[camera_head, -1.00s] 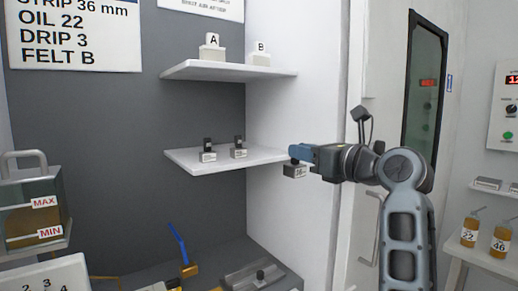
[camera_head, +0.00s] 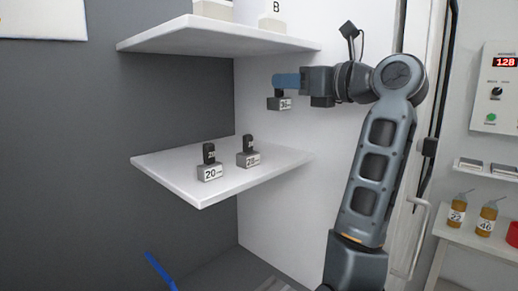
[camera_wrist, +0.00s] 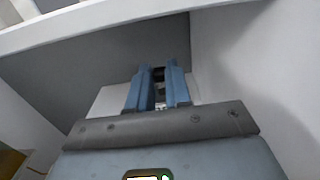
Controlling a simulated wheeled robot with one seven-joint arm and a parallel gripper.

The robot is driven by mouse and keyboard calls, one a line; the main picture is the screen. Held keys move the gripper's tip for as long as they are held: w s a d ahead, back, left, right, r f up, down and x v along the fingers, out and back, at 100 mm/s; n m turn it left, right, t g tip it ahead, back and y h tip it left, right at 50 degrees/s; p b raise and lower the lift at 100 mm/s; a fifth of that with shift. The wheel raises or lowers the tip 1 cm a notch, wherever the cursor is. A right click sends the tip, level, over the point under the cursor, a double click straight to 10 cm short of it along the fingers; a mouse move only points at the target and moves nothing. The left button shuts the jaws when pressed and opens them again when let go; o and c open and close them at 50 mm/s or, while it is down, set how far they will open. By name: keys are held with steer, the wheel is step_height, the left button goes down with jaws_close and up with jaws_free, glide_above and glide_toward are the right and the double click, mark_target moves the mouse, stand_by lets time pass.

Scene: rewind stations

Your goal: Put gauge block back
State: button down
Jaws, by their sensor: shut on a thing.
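My gripper (camera_head: 283,82) is shut on a small grey gauge block (camera_head: 281,104) with a white label that seems to read 36. The block hangs below the blue fingers, above the right part of the lower white shelf (camera_head: 180,177) and apart from it. Two similar blocks stand upright on that shelf: the 20 block (camera_head: 210,172) and, to its right, one that seems to read 28 (camera_head: 248,159). In the wrist view, the blue fingers (camera_wrist: 158,90) are close together with a dark piece between them; the rest of the block is mostly hidden.
The upper shelf (camera_head: 200,38) lies above, with pieces including one marked B (camera_head: 275,22). The lower shelf's right end is free. A blue stick (camera_head: 160,270) stands below. At right, oil bottles (camera_head: 457,212) stand on a side table under a control panel (camera_head: 497,90).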

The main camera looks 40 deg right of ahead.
steer(key=shift+w+f, duration=0.15)
steer(key=shift+f, duration=4.8)
steer(key=shift+f, duration=0.1)
steer(key=c, duration=1.1)
jaws_free()
steer(key=shift+o, duration=0.2)
steer(key=s, duration=1.2)
steer(key=shift+d+b, duration=0.2)
steer(key=shift+b, duration=0.25)
